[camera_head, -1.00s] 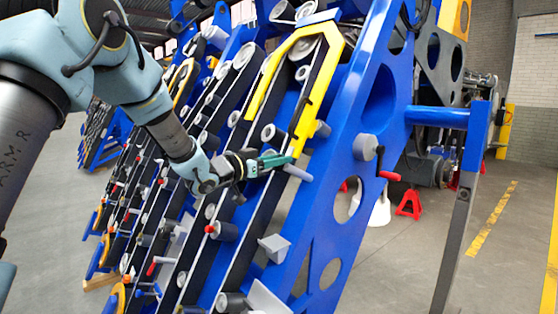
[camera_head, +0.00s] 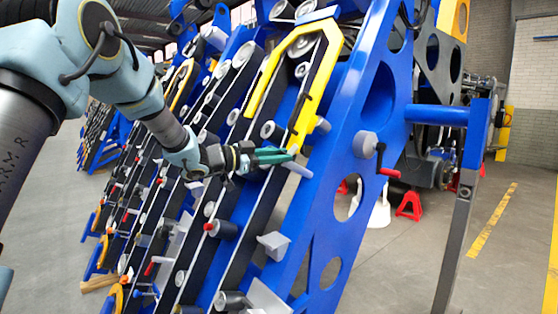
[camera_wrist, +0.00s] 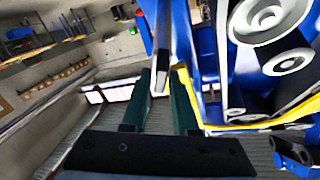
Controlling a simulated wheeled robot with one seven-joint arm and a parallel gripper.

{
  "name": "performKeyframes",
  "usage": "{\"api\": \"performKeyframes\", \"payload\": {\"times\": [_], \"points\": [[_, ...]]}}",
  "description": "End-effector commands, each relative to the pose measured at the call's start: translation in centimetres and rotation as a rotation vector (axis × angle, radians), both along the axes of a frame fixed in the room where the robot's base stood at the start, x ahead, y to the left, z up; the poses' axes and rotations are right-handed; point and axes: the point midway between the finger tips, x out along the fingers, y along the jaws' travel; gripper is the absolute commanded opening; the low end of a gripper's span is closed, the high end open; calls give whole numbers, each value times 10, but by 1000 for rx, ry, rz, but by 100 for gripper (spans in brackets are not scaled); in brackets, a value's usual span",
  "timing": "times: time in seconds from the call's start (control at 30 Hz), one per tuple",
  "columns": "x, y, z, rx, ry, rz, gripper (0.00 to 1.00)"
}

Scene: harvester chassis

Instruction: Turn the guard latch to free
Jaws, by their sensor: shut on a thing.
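A yellow guard (camera_head: 317,80) frames the upper belt run on the tilted blue chassis. My gripper (camera_head: 293,154), with green fingers, is at the guard's lower right end. In the wrist view a grey bar, seemingly the guard latch (camera_wrist: 161,55), reaches down between the two green fingers, and my gripper is shut on it. The guard's yellow edge (camera_wrist: 187,82) runs close beside the right finger. In the head view my fingers largely hide the latch, so its exact angle is unclear there.
A grey peg (camera_head: 298,169) sticks out just below my fingertips. A crank with a red handle (camera_head: 389,172) is on the blue side plate (camera_head: 378,100) to the right. Rollers and red-tipped levers crowd the chassis on the left. Open floor lies at the right.

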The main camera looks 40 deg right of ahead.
Motion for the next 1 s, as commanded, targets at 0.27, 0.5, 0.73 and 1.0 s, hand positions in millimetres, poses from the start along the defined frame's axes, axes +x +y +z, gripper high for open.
{"api": "performKeyframes", "payload": {"times": [0.27,0.5,0.73,1.0], "points": [[-2,1,-1,-14,-229,-132,0],[-4,1,-3,-24,-425,-247,0],[-5,2,-4,-35,-615,-356,0],[-6,4,-6,-46,-806,-468,0]]}}
